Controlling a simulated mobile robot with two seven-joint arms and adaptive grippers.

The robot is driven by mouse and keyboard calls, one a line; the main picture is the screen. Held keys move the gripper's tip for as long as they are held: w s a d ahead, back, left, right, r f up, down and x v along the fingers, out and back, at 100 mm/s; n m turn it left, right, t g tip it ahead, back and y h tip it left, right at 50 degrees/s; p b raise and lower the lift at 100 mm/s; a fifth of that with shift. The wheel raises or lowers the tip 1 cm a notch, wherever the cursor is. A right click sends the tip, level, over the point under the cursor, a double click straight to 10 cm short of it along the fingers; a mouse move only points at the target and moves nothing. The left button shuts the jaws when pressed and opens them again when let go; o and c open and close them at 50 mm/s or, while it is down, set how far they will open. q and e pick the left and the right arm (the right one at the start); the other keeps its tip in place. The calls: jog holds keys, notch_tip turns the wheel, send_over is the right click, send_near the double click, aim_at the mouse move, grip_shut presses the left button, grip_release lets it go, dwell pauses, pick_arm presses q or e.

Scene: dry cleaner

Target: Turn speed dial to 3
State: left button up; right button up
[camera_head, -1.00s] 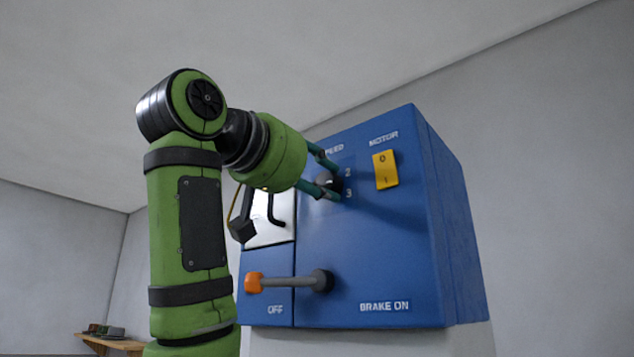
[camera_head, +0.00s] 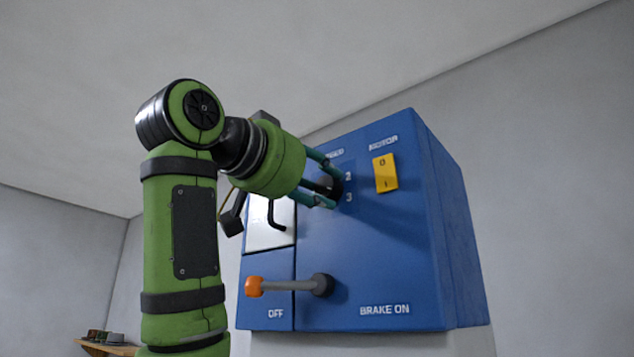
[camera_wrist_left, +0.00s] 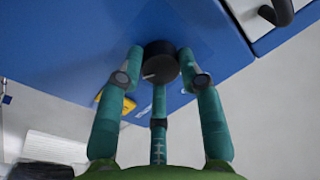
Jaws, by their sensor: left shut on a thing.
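The black speed dial (camera_head: 329,187) is on the front of the blue control box (camera_head: 350,250), beside the printed 2 and 3 and mostly covered by my fingers. In the left wrist view the round dial (camera_wrist_left: 160,62) shows a short pale mark on its face; I cannot tell which number it points to. My left gripper (camera_head: 332,183) is shut on the dial, its teal fingers around the knob's sides. The fingers also show in the left wrist view (camera_wrist_left: 161,55). The number 1 is not visible. My right gripper is not in view.
A yellow motor switch (camera_head: 385,173) sits right of the dial. Below is a grey lever (camera_head: 290,286) with an orange knob, near OFF and BRAKE ON. A pale panel with a black handle (camera_head: 275,217) is at the left. A wooden shelf (camera_head: 107,347) stands far left.

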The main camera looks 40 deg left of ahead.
pick_arm(q)
jog(key=shift+r, duration=0.15)
jog(key=o, duration=1.1)
jog(key=shift+o, duration=0.2)
jog(key=shift+w, duration=0.2)
jog(key=s+f, duration=0.1)
jog(key=s, duration=1.1)
jog(key=shift+a, duration=0.35)
jog(key=shift+d, duration=0.2)
jog(key=shift+a+f, duration=0.1)
